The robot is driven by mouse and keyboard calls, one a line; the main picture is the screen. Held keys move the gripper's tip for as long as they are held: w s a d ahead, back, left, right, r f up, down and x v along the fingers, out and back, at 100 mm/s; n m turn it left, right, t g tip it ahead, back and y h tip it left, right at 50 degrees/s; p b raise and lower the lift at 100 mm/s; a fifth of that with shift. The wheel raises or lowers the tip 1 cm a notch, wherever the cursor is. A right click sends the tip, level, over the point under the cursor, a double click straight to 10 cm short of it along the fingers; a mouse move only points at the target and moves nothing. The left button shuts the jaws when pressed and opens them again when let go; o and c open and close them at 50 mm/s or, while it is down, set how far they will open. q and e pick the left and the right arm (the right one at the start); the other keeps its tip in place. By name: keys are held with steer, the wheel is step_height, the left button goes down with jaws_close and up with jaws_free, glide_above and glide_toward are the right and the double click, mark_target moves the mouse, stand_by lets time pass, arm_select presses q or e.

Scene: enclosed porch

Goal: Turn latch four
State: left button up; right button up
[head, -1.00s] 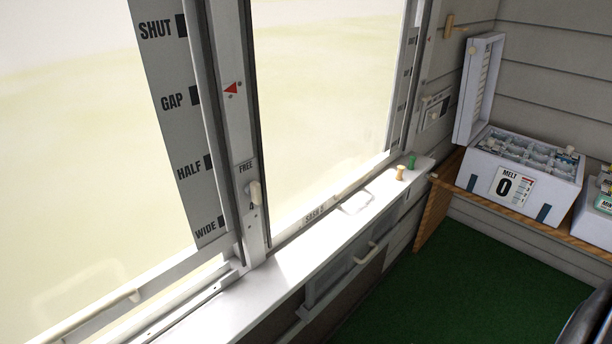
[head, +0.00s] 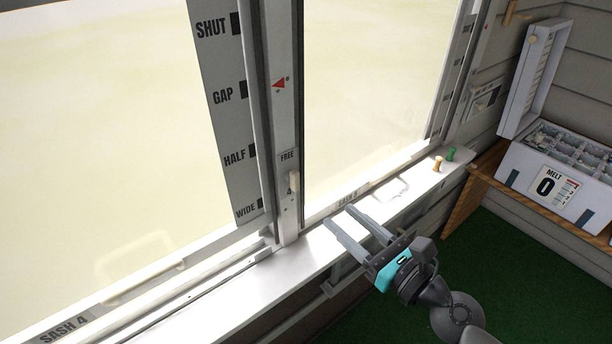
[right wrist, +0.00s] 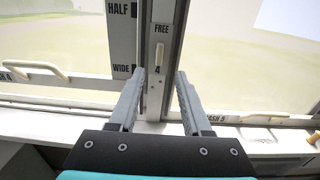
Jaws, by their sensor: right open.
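Latch four is a small cream lever (head: 294,182) on the white window post (head: 285,120), between the word FREE above and a 4 partly behind it. It stands about upright. In the right wrist view the latch (right wrist: 159,54) shows above and between my fingers, with FREE above it and 4 below. My right gripper (head: 338,214) is open and empty, over the sill to the right of and below the latch, apart from it. Its fingers point toward the post. It also shows in the right wrist view (right wrist: 160,75). My left gripper is not in view.
A scale strip (head: 225,95) reads SHUT, GAP, HALF, WIDE, with a red pointer (head: 279,84) on the post. Sash 4 has a cream handle (head: 145,270). Two small pegs (head: 437,164) stand on the white sill (head: 250,285).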

mark_target(297, 179)
steer(key=p+x, duration=0.1)
steer(key=x, duration=1.2)
steer(key=shift+w+a, duration=0.25)
steer(key=shift+w, duration=0.1)
jaws_close()
